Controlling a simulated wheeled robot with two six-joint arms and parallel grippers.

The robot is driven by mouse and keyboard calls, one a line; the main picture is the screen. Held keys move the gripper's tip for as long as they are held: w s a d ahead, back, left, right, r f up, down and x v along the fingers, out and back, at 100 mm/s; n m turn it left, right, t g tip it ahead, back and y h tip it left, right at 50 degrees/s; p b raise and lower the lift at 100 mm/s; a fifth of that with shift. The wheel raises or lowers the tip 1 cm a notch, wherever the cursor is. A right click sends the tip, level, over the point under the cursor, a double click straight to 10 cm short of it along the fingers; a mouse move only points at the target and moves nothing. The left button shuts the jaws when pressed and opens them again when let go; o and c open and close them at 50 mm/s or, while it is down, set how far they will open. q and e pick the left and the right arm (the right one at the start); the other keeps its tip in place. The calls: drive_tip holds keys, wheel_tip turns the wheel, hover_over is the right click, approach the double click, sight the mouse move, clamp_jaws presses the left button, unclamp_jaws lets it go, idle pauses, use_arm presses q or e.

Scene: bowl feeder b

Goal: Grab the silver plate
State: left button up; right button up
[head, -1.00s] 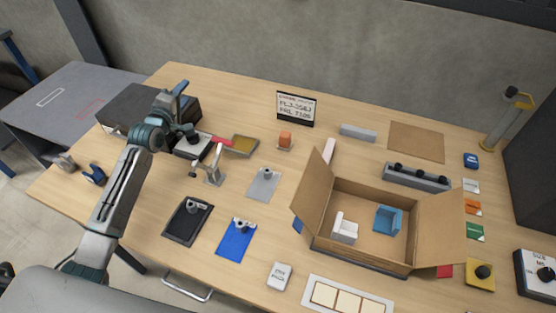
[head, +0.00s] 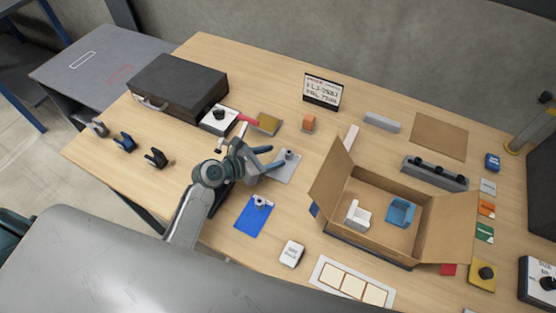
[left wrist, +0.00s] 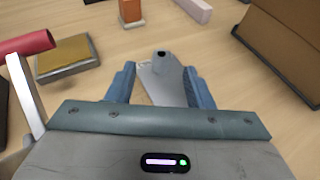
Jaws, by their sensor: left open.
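The silver plate (head: 289,170) is a thin grey sheet with a dark-topped knob, lying flat on the wooden table (head: 190,75). It also shows in the left wrist view (left wrist: 160,84), ahead of and between my fingers. My left gripper (head: 272,158) is open, its blue fingers reaching over the plate from the left. In the left wrist view my left gripper (left wrist: 158,76) has one finger on each side of the plate, with nothing clamped; the fingers hide part of the plate's near portion. I cannot tell whether they touch it. My right gripper is not in view.
A blue plate (head: 254,216) lies just in front. An open cardboard box (head: 445,232) holding a white and a blue part stands to the right. A red-handled device and a yellow-topped tray (head: 268,123) are behind. An orange block (head: 309,123) stands beyond the plate.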

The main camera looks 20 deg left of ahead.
sight(288, 152)
use_arm(q)
drive_tip(key=shift+d+f, duration=0.1)
drive_tip(key=shift+f, duration=0.3)
drive_tip(key=shift+w+d+f, duration=0.1)
drive_tip(key=shift+w+d, duration=0.1)
drive_tip(key=shift+w, duration=0.05)
drive_tip(key=x, duration=0.1)
drive_tip(key=p+x, duration=0.1)
drive_tip(key=x, duration=0.1)
drive_tip(key=p+x, duration=0.1)
drive_tip(key=x, duration=0.1)
drive_tip(key=shift+w+d+r, duration=0.15)
drive_tip(key=shift+w+r, duration=0.05)
drive_tip(key=shift+w, duration=0.05)
drive_tip(key=shift+w+d+f, duration=0.25)
drive_tip(key=shift+w+d, duration=0.05)
clamp_jaws()
drive_tip(key=shift+r, duration=0.1)
